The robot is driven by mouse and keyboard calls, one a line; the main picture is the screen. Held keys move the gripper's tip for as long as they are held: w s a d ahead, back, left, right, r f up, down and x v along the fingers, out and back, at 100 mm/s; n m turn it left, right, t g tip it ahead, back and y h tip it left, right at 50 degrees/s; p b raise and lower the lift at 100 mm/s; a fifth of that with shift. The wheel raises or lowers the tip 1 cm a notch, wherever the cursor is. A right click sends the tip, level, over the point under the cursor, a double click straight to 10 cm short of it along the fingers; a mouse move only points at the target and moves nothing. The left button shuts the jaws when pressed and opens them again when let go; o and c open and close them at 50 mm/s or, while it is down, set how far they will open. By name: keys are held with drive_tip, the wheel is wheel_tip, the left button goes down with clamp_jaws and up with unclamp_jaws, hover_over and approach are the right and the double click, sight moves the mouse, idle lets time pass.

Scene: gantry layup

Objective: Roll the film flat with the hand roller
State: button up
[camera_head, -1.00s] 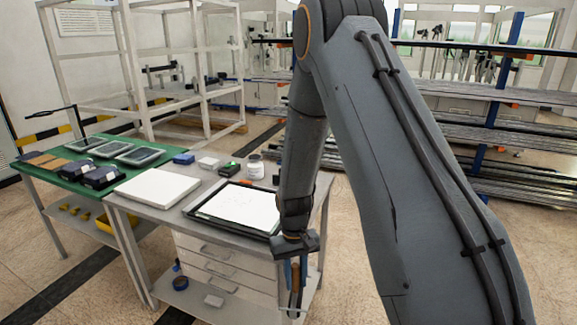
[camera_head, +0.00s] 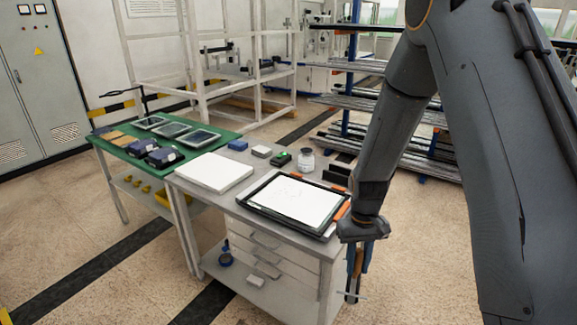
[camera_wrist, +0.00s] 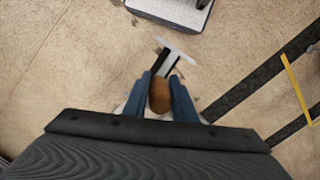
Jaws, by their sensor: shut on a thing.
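My gripper (camera_head: 358,262) hangs off the front right corner of the grey bench, pointing down, with blue fingers. In the wrist view my gripper (camera_wrist: 162,92) is shut on the hand roller's brown handle (camera_wrist: 159,97). The roller's pale cross-piece (camera_wrist: 176,50) shows past the fingertips, over bare floor; it also shows small in the head view (camera_head: 350,295). The white film (camera_head: 297,200) lies on a dark-framed panel (camera_head: 262,208) on the grey bench. Faint marks show on the film. The roller is apart from the film.
The grey bench (camera_head: 195,178) also bears a white slab (camera_head: 213,172), small boxes and a jar (camera_head: 307,160). A green table (camera_head: 222,139) with several devices adjoins at left. Drawers (camera_head: 270,250) are below. Floor in front is clear.

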drive_tip(key=a+r+n, duration=0.6)
drive_tip(key=a+n, duration=0.1)
drive_tip(key=a, duration=0.3)
drive_tip(key=a+r+n+t+h, duration=0.1)
drive_tip(key=a+r+n, duration=0.6)
drive_tip(key=a, duration=0.3)
drive_tip(key=shift+a+n, duration=0.35)
drive_tip(key=shift+n, duration=0.05)
drive_tip(key=shift+w+r, duration=0.1)
